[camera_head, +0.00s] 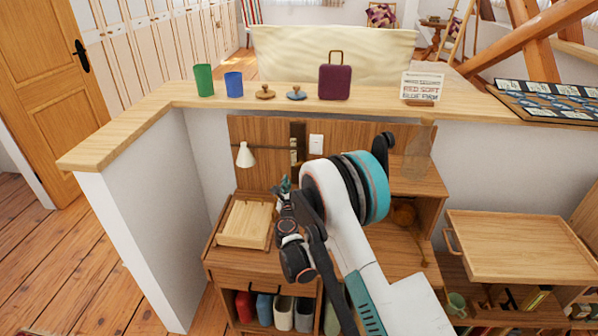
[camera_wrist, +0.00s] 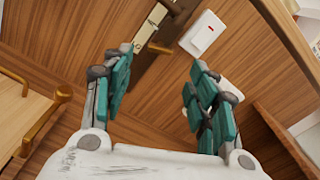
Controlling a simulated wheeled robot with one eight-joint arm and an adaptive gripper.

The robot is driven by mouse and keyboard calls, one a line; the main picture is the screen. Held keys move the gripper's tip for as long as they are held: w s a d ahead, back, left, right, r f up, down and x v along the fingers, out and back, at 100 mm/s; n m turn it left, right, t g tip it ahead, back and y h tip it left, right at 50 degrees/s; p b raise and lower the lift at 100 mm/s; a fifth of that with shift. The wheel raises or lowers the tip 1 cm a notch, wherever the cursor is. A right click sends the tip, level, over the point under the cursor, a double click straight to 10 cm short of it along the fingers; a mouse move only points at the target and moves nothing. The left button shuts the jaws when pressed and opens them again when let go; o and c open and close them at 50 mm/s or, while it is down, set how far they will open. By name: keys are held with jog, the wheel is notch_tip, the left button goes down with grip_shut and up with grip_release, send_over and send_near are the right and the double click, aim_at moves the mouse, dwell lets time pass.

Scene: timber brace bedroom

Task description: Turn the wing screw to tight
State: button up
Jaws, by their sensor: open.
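A dark upright fitting (camera_head: 297,131) with a pale strip is on the wooden back panel (camera_head: 262,135) of the desk. In the wrist view the dark fitting (camera_wrist: 178,38) carries a pale marked plate (camera_wrist: 149,22) and a small brass-coloured piece (camera_wrist: 160,48). I cannot tell whether that piece is the wing screw, or how it is turned. My gripper (camera_head: 284,184) is in front of the panel, below the fitting in the head view. In the wrist view my gripper (camera_wrist: 161,62) is open, with teal-padded fingers apart and nothing between them. The fitting appears beyond the fingertips.
A white switch (camera_head: 316,144) with a red mark is just right of the fitting. A white lamp (camera_head: 245,156) and a pale wooden box (camera_head: 244,223) are at left. The ledge above holds a green cup (camera_head: 203,80), a blue cup (camera_head: 234,84) and a purple case (camera_head: 335,82).

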jog(key=w+b, duration=0.2)
jog(key=w, duration=0.6)
jog(key=shift+d, duration=0.15)
jog(key=c, duration=1.1)
